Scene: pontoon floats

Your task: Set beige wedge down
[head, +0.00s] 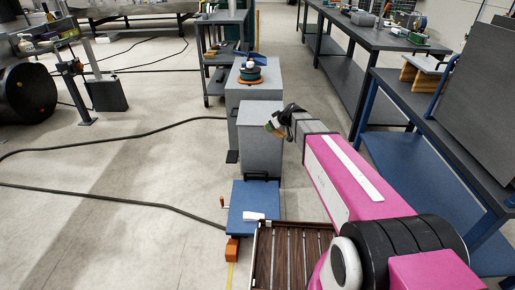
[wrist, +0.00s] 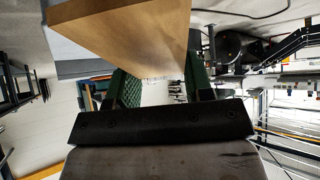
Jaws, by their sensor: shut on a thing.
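The beige wedge (wrist: 130,35) fills the upper middle of the wrist view, between the green-padded fingers of my gripper (wrist: 160,85). My gripper is shut on it. In the head view my gripper (head: 283,121) is at the top right edge of a tall grey block (head: 260,150). Only a small beige bit of the wedge (head: 271,128) shows there, the rest hidden by the gripper. I cannot tell whether the wedge touches the block.
Behind the grey block stands another grey pedestal (head: 250,95) with a round green and orange item (head: 250,76). In front are a blue plate (head: 252,203) and a slatted brown rack (head: 290,250). Workbenches (head: 375,35) line the right. Floor with black cables lies left.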

